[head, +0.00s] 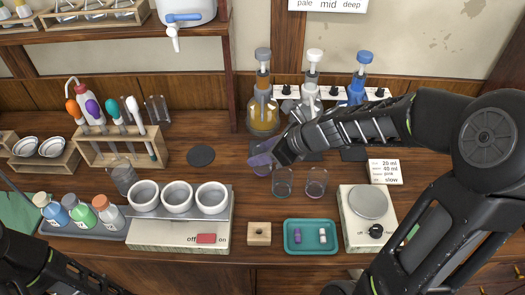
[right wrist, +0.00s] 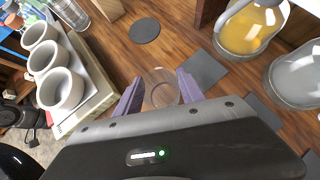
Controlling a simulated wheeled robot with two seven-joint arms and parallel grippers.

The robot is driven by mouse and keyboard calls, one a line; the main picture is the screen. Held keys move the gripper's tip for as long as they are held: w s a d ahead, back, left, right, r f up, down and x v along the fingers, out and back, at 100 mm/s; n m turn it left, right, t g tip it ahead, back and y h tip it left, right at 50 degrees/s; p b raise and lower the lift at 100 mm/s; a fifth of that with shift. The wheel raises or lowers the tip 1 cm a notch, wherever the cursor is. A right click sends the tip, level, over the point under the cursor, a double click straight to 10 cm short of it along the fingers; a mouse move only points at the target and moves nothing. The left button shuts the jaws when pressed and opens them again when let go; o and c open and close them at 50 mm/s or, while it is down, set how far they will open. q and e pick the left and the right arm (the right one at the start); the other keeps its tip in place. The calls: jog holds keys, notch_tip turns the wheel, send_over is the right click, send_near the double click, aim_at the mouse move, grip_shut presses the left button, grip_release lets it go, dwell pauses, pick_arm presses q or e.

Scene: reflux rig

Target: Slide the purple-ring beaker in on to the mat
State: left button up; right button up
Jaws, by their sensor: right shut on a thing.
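My right gripper (head: 262,154) is shut on a clear beaker (right wrist: 160,93), with one purple-grey finger on each side of it. The beaker looks upright at or just above the bench; its ring colour is hard to make out. In the head view the gripper hides most of the beaker (head: 262,170). A dark square mat (right wrist: 206,70) lies just beyond the beaker, in front of the amber-liquid dispenser bottle (right wrist: 250,30). The beaker seems at the mat's near edge, not on its middle. My left gripper is out of view.
Two clear beakers (head: 282,182) (head: 316,182) stand right of the held one. A round dark pad (head: 201,156) lies to the left. A heating unit with three white wells (head: 178,197), a teal tray (head: 290,249) and a scale (head: 369,202) stand nearer the front.

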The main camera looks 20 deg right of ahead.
notch_tip(320, 180, down, 3)
jog(key=shift+r+b, duration=0.2)
jog(key=shift+b, duration=0.5)
jog(key=shift+w+d+r+p, duration=0.25)
jog(key=shift+w+r+p, duration=0.25)
jog(key=shift+w+p, duration=0.05)
jog(key=w+d, duration=0.1)
jog(key=w, duration=0.1)
jog(key=w+d+p, duration=0.1)
jog(key=w, duration=0.2)
jog(key=w+d, duration=0.1)
jog(key=w, duration=0.2)
jog(key=shift+w+d, duration=0.1)
jog(key=shift+d, duration=0.2)
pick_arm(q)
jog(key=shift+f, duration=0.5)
pick_arm(e)
jog(key=shift+f, duration=0.5)
jog(key=shift+f, duration=0.2)
jog(key=o, duration=1.4)
